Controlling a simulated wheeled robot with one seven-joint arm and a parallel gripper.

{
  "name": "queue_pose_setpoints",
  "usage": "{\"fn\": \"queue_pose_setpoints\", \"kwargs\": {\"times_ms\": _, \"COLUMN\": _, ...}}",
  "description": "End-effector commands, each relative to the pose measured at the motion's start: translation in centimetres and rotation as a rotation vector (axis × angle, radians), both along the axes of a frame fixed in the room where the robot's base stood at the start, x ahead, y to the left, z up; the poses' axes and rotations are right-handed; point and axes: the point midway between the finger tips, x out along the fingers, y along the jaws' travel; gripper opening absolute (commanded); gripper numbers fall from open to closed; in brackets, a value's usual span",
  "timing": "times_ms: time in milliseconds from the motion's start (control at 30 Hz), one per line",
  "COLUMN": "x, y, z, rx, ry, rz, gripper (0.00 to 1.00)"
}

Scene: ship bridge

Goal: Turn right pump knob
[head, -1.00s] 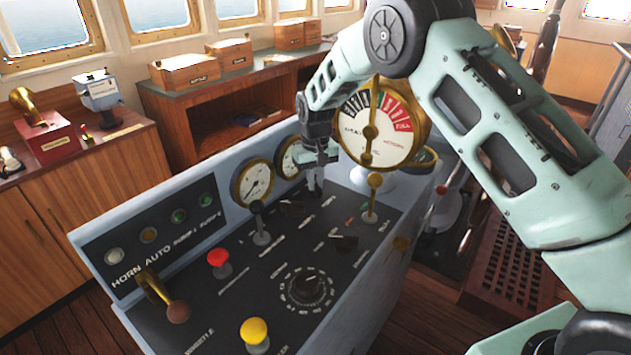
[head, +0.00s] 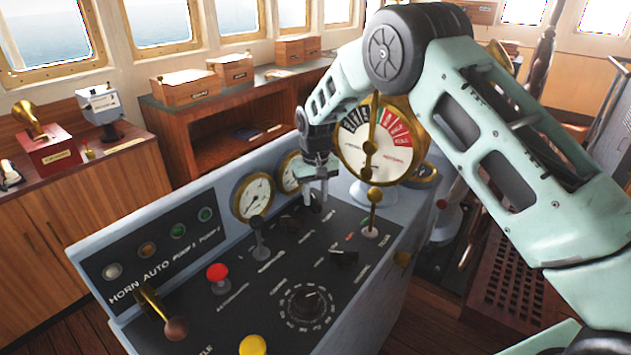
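The console's black panel (head: 240,290) fills the lower middle of the head view. A small dark knob (head: 291,224) sits near the gauges. Another small dark knob (head: 315,206) is just right of it, partly hidden by my gripper. My gripper (head: 316,196) points down over this second knob, with its fingers seemingly apart. I cannot tell whether they touch the knob. The small labels are too blurred to tell which knob is the right pump's.
A dark knob (head: 344,258), a brass lever (head: 374,205) and a black lever (head: 258,240) stand nearby. Two brass gauges and a large telegraph dial (head: 378,150) rise behind. A red button (head: 217,272), yellow button (head: 253,345) and round dial (head: 308,303) lie nearer.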

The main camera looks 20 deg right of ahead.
Motion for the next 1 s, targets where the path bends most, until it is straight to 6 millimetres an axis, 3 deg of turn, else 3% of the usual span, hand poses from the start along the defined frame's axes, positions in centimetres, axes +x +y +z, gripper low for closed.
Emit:
{"fn": "queue_pose_setpoints", "kwargs": {"times_ms": 167, "x": 0.1, "y": 0.0, "z": 2.1, "rx": 0.001, "ry": -0.005, "rz": 0.000, "gripper": 0.34}}
{"fn": "queue_pose_setpoints", "kwargs": {"times_ms": 700, "x": 0.1, "y": 0.0, "z": 14.2, "rx": 0.001, "ry": -0.005, "rz": -0.001, "gripper": 0.34}}
{"fn": "queue_pose_setpoints", "kwargs": {"times_ms": 1000, "x": 0.0, "y": 0.0, "z": 17.1, "rx": 0.000, "ry": -0.002, "rz": -0.001, "gripper": 0.34}}
